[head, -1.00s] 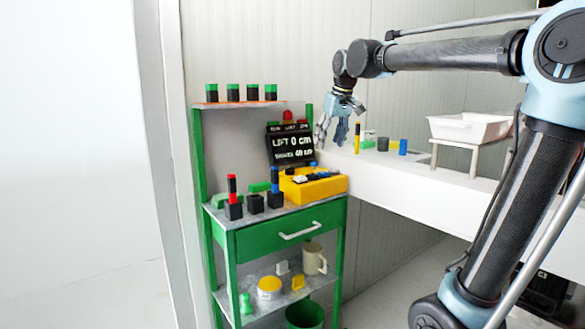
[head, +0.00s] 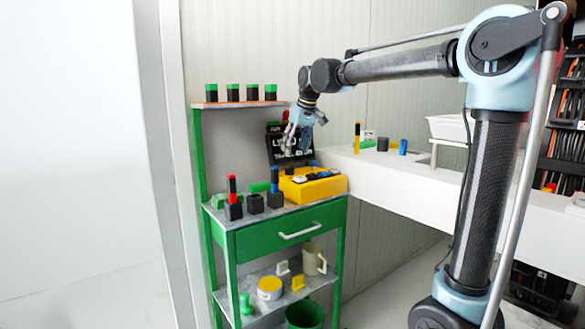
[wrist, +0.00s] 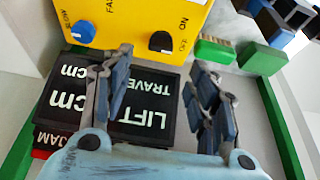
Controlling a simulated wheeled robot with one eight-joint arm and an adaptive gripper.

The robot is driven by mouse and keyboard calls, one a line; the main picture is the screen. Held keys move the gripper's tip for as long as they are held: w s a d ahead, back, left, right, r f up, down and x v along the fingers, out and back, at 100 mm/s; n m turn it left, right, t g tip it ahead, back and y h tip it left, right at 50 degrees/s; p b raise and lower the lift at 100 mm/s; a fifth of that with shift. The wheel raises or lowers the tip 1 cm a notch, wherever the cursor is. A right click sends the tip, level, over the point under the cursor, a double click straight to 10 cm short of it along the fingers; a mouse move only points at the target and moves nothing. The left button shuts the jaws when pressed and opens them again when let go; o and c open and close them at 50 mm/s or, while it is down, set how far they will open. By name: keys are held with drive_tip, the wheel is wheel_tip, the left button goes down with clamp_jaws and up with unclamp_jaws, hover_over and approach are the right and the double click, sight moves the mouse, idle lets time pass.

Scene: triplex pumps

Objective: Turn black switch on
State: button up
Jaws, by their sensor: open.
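A yellow control box (head: 318,189) stands on the green cart's upper shelf, with small blue, black and white parts on its top. In the wrist view, its yellow panel (wrist: 130,12) carries a black switch (wrist: 160,42) beside ON and OFF labels. A blue knob (wrist: 83,32) by SLOW and FAST labels is to its left. My gripper (head: 295,150) is above the box, in front of the black display. In the wrist view, my gripper (wrist: 163,62) is open and empty, its fingers spread to either side of the switch's line. I see no contact with the switch.
The black display (wrist: 150,108) with LIFT text is behind my fingers. Black holders (head: 255,203), some with coloured pegs, stand left of the box. Green blocks (wrist: 215,50) are nearby. A white counter (head: 400,180) with small objects is at right.

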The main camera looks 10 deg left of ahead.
sight(291, 168)
drive_tip(key=x, duration=0.8)
drive_tip(key=shift+w+a+f, duration=0.15)
drive_tip(key=shift+f, duration=0.2)
